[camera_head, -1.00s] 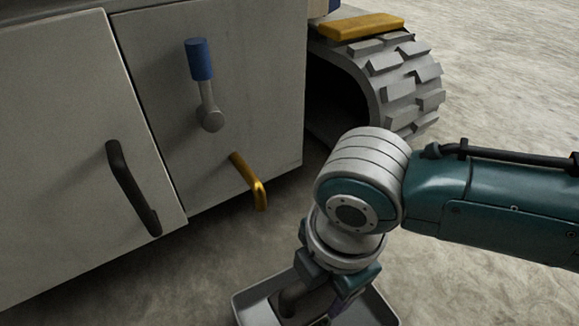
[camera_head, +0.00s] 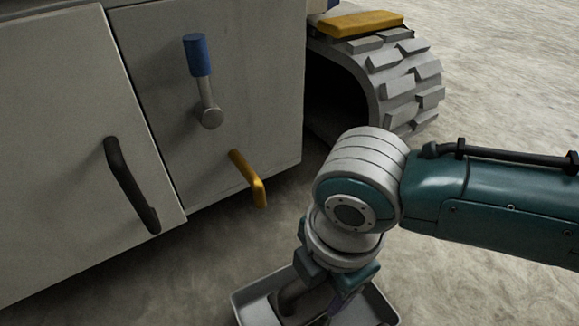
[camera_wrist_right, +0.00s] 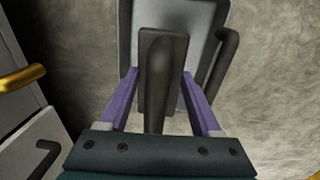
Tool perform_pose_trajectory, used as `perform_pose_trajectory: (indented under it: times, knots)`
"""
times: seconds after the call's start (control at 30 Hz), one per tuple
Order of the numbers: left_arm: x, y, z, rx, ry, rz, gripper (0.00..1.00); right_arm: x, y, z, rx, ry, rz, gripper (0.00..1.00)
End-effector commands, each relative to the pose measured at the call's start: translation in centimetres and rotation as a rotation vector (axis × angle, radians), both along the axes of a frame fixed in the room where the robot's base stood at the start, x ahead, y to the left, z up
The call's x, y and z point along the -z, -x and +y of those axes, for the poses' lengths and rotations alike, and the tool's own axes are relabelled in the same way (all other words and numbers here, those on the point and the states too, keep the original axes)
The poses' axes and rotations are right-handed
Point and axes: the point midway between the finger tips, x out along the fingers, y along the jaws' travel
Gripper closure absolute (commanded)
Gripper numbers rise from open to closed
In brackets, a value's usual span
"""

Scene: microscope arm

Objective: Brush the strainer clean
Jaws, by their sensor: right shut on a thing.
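My right gripper (camera_head: 322,300) reaches down into a shallow grey tray (camera_head: 240,302) at the bottom of the head view. In the right wrist view, its purple fingers (camera_wrist_right: 160,88) are on both sides of a dark grey handle-like piece (camera_wrist_right: 160,65) and shut on it. The lower end of that piece is hidden, so I cannot tell whether it is a brush or part of a strainer. The tray also shows behind it in the wrist view (camera_wrist_right: 207,14). I cannot clearly make out a strainer. My left gripper is not in view.
A pale cabinet body (camera_head: 60,130) stands at the left with a black handle (camera_head: 132,185), a blue-gripped lever (camera_head: 198,55) and a yellow handle (camera_head: 248,178). A tracked wheel (camera_head: 395,90) is behind. A black curved bar (camera_wrist_right: 226,55) is right of the held piece.

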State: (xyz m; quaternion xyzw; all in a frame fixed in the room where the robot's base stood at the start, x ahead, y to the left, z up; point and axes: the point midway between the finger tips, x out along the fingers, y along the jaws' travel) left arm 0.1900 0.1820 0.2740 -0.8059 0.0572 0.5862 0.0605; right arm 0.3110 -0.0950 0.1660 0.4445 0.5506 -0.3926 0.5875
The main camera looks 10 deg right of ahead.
Motion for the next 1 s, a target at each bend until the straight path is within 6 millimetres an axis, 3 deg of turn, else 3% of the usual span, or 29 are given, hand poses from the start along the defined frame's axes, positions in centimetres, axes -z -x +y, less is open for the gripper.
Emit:
perform_pose_trajectory:
  times: [1.0]
  knots:
    - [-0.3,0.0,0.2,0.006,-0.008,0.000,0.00,0.3,-0.5,-1.4,0.000,0.000,-0.001,0.95]
